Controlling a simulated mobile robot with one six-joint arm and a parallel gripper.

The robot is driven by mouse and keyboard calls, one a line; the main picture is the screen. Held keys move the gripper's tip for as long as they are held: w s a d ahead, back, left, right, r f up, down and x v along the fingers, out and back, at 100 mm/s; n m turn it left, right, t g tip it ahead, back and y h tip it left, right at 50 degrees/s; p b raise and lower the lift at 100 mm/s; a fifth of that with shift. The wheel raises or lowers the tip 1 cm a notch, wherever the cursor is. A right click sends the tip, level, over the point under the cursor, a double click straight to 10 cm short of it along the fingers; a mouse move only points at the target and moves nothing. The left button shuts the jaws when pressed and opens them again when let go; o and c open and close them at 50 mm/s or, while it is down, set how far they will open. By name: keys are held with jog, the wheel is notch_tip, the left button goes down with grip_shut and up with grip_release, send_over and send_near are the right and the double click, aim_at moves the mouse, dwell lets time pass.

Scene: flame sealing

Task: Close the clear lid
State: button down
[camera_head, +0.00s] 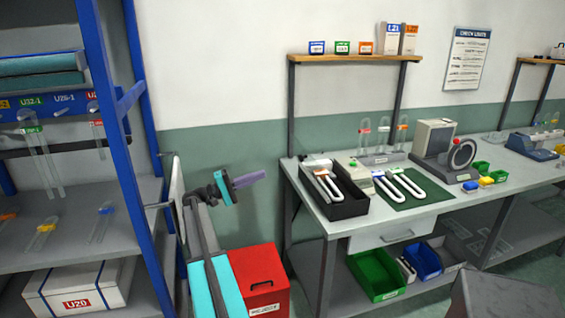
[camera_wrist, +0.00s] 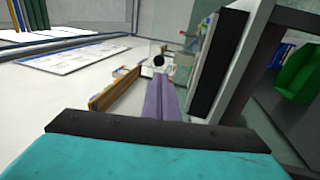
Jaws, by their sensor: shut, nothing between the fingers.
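I cannot make out a clear lid in either view. A grey-and-white machine (camera_head: 433,140) with a round dark-and-red part on its front stands on the workbench. My gripper (camera_head: 262,174) is left of the bench in the head view, in free air above the red bin. Its purple fingers are together and hold nothing. The wrist view also shows the gripper (camera_wrist: 158,82), with the bench beyond it, tilted and partly blocked.
The workbench (camera_head: 345,226) bears a black tray (camera_head: 348,207) and a green mat (camera_head: 411,202), both with U-shaped tubes. A red bin (camera_head: 262,284) stands below my arm. A blue-framed shelf (camera_head: 123,106) is close on the left. Open air separates my gripper from the bench.

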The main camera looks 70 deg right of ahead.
aim_at(300, 158)
jog(key=shift+w+d+r, duration=0.2)
jog(key=shift+w, duration=0.05)
dwell(0.4)
jog(key=p+x, duration=0.5)
jog(key=x, duration=0.9)
jog(key=shift+f, duration=0.1)
jog(key=shift+d, duration=0.1)
dwell(0.3)
